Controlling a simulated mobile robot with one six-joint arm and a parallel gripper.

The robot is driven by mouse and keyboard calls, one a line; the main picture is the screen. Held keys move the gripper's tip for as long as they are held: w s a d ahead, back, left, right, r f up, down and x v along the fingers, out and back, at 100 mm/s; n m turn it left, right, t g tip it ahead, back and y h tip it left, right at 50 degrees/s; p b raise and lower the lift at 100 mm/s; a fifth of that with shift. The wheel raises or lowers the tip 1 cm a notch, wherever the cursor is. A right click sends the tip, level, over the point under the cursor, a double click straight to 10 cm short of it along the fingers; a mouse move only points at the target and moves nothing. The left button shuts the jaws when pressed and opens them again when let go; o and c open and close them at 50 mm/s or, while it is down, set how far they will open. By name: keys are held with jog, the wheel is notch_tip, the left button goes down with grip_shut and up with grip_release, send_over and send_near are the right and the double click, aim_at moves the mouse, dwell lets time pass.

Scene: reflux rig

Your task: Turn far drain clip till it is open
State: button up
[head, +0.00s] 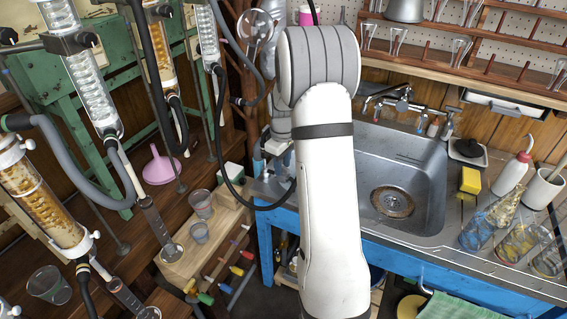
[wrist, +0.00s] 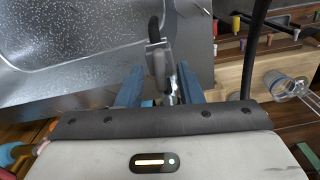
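A dark grey clip-like part (wrist: 158,60) with a black loop behind it and a bright metal stem stands between my fingers in the wrist view. I take it to be the far drain clip, but its open or shut position is not clear. My gripper (wrist: 160,88) has two blue fingers, spread apart on either side of the part; a gap shows at the left finger, and contact at the right one cannot be told. In the head view my gripper (head: 269,166) is at the sink's left edge, partly hidden by my white arm. The clip is not clear there.
The steel sink (head: 425,215) lies right of my arm, with a tap (head: 400,103) behind. A black hose (head: 220,140) loops down close left of my gripper. Glass columns (head: 90,90), cups (head: 201,203) and a pink funnel (head: 160,168) stand left. Glassware crowds the right counter.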

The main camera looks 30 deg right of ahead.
grip_shut()
jog(key=shift+n, duration=1.1)
jog(key=shift+o, duration=0.3)
grip_release()
jog(key=shift+r+p, duration=0.45)
jog(key=shift+r, duration=3.45)
